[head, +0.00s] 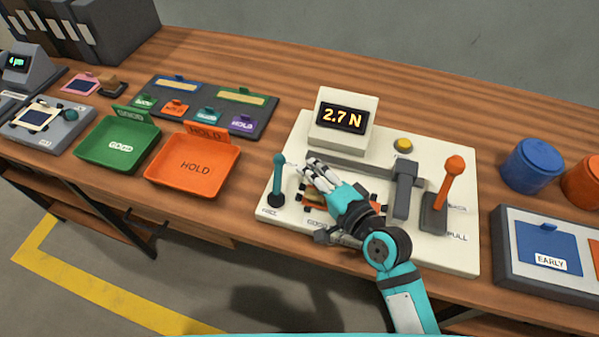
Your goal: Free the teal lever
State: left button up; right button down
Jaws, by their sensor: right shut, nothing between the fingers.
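The teal lever (279,180) stands nearly upright at the left end of the cream test fixture (458,185), above a label that seems to read "FREE". My right gripper (306,170) is shut and empty, its fingertips just right of the lever's shaft. I cannot tell whether they touch it. My right arm comes in from the lower right, over the fixture. The gripper and forearm hide part of a piece with orange and green parts (313,203) in the middle of the fixture. My left gripper is not in view.
A display (343,118) reading "2.7 N", a yellow button (403,146), a grey clamp block (404,188) and an orange lever (450,182) are on the fixture. A green tray (92,158) and an orange "HOLD" tray (163,182) stand left. Blue canister (532,165) stands right.

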aim_at(278, 179)
jog(key=shift+w+a+f, duration=0.1)
jog(key=shift+a+f, duration=0.05)
jog(key=shift+a, duration=0.5)
jog(key=shift+w+a+f, duration=0.1)
jog(key=shift+a, duration=0.55)
jog(key=shift+w+a+r+p, duration=0.2)
jog(key=shift+r+p, duration=0.1)
jog(key=shift+p, duration=0.3)
jog(key=shift+w+a+f+p, duration=0.1)
jog(key=shift+w+a+p, duration=0.2)
jog(key=shift+p, duration=0.25)
jog(key=shift+a+f, duration=0.1)
jog(key=shift+f, duration=0.1)
